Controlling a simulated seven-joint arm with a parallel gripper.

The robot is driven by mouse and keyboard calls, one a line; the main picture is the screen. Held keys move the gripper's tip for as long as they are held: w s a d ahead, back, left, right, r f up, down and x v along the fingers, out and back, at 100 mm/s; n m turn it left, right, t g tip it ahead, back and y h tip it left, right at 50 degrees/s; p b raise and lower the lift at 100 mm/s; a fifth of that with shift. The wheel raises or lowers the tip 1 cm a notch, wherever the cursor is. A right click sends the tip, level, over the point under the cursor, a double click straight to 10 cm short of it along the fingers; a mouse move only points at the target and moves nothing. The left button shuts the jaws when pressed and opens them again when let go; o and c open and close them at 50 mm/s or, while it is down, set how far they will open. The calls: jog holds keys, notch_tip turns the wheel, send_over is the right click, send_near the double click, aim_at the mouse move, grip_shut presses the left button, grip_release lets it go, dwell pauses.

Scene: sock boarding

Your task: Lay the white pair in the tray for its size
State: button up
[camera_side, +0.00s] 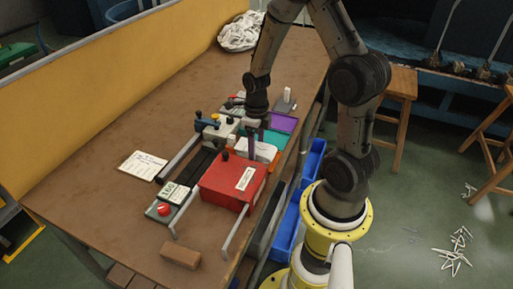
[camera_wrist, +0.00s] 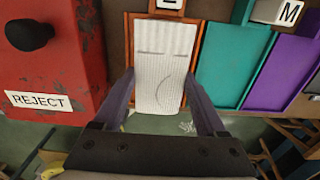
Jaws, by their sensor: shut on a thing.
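The white pair (camera_wrist: 163,65) is a flat ribbed white piece between the two fingers of my gripper (camera_wrist: 160,80) in the wrist view. My gripper is shut on it. In the wrist view it covers most of the orange tray (camera_wrist: 128,48); whether it touches the tray floor I cannot tell. In the side view the white pair (camera_side: 262,149) shows below my gripper (camera_side: 252,146), over the orange tray. The teal tray (camera_wrist: 230,65) and the purple tray (camera_wrist: 280,75) lie to the right. The label above the orange tray is cut off.
A red box marked REJECT (camera_wrist: 55,70) with a dark knob stands left of the orange tray. A label M (camera_wrist: 290,12) is above the teal and purple trays. Blue bins (camera_side: 284,235) hang at the bench edge. A brick (camera_side: 180,256) lies on the bench.

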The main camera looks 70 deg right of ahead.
jog(key=shift+f, duration=0.55)
jog(key=shift+f, duration=0.15)
jog(key=o, duration=1.3)
